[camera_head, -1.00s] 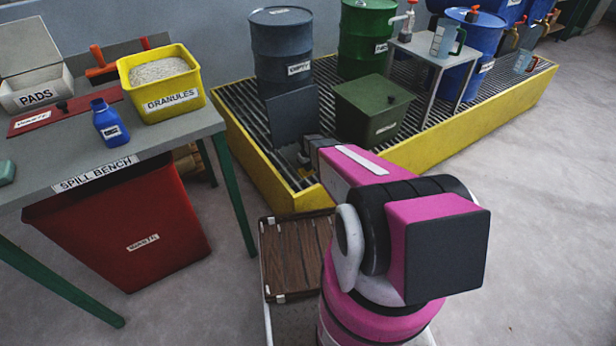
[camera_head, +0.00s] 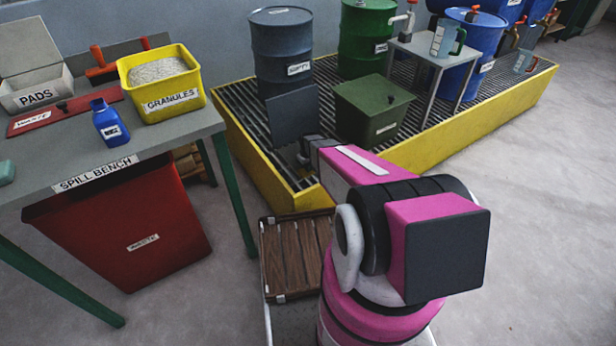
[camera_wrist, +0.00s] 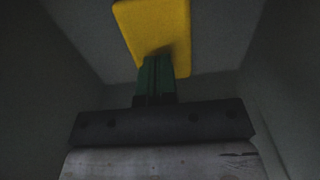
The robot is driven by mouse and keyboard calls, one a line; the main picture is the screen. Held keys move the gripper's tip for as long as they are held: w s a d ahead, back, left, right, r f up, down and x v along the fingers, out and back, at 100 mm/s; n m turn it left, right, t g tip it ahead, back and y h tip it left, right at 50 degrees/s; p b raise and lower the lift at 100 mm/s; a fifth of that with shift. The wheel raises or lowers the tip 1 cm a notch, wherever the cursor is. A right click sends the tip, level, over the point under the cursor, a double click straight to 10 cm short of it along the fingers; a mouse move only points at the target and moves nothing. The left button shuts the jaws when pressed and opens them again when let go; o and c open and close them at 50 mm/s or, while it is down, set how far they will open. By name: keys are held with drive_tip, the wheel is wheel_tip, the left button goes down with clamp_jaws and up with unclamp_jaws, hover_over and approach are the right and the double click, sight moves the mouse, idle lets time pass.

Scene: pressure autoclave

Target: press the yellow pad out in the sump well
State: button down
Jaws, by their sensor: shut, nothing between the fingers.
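The yellow pad (camera_wrist: 158,30) shows in the wrist view as a flat piece on the grey floor of a dark, walled well (camera_wrist: 215,50). My gripper (camera_wrist: 158,62) is shut, its green fingers together with nothing between them. The fingertips overlap the near part of the pad and a dark shadow lies at them; they look to be touching it or very close. In the head view my gripper is down in the sump opening beside the raised dark lid (camera_head: 294,116), and its fingers and the pad are hidden there.
The yellow-edged sump (camera_head: 470,125) with its grating carries a grey drum (camera_head: 282,50), a green drum (camera_head: 366,35), a dark green box (camera_head: 374,108) and a small metal stand (camera_head: 430,45). The spill bench (camera_head: 60,165) stands at left with a red bin (camera_head: 125,230) below.

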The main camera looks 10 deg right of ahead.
drive_tip(key=shift+f, duration=1.3)
idle(1.9)
wheel_tip(320, 180, up, 20)
drive_tip(key=shift+r, duration=0.25)
idle(1.5)
idle(0.4)
